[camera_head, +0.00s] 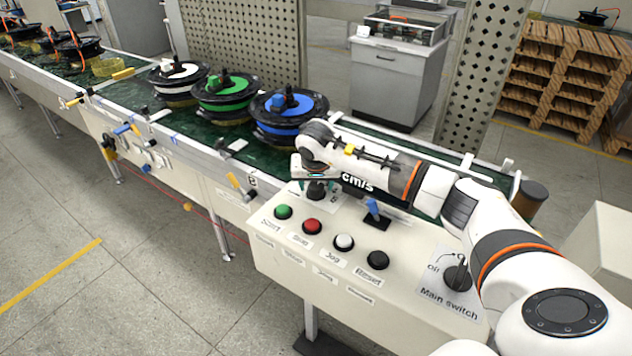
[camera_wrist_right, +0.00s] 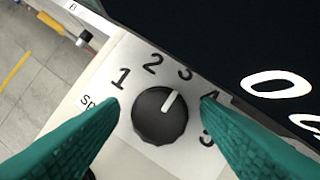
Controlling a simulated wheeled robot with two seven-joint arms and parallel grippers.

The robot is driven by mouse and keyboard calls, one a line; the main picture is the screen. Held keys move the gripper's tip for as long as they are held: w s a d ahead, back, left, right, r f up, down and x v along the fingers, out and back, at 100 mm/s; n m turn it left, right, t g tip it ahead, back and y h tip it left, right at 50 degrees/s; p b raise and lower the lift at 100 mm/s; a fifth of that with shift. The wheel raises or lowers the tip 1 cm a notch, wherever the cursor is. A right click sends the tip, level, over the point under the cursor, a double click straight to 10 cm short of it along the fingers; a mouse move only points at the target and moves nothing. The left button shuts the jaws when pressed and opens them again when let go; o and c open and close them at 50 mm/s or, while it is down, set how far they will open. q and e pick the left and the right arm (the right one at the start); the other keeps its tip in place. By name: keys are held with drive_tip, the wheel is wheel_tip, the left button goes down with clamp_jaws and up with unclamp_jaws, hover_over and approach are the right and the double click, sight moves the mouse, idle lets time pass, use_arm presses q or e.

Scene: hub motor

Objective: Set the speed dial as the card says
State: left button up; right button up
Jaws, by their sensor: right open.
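The speed dial (camera_wrist_right: 160,118) is a round black knob with a white pointer line. It sits on a pale plate with printed numbers 1 to 5, and its pointer aims at about the 3. In the head view the dial (camera_head: 316,190) shows only in part below my right gripper (camera_head: 314,178). In the wrist view my right gripper (camera_wrist_right: 160,104) is open, one green finger on each side of the dial; I cannot tell whether they touch it. I cannot make out a card with a speed setting. My left gripper is not in view.
A dark panel (camera_head: 357,183) marked "cm/s" stands behind the dial, its figures mostly hidden. Green (camera_head: 283,212), red (camera_head: 312,227), white (camera_head: 344,242) and black (camera_head: 378,260) buttons, a blue switch (camera_head: 374,210) and the main switch (camera_head: 457,278) are nearby. Behind, hub motors stand on the conveyor (camera_head: 135,95).

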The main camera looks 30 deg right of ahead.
drive_tip(key=c, duration=1)
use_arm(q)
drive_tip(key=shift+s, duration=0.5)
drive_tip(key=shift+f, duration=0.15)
use_arm(e)
drive_tip(key=shift+m, duration=0.3)
drive_tip(key=shift+w+m+g+h+b, duration=0.1)
drive_tip(key=shift+m+g+h+b, duration=0.35)
drive_tip(key=shift+m, duration=0.75)
drive_tip(key=m+g+h+b, duration=0.1)
drive_tip(key=m, duration=0.2)
drive_tip(key=shift+w+a+m, duration=0.1)
drive_tip(key=shift+m, duration=0.3)
drive_tip(key=m+g, duration=0.1)
drive_tip(key=m, duration=0.2)
drive_tip(key=shift+w+r+m+b, duration=0.1)
drive_tip(key=shift+m+b, duration=0.2)
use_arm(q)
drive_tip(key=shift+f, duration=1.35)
use_arm(e)
drive_tip(key=shift+m+g, duration=0.95)
drive_tip(key=shift+m, duration=1.05)
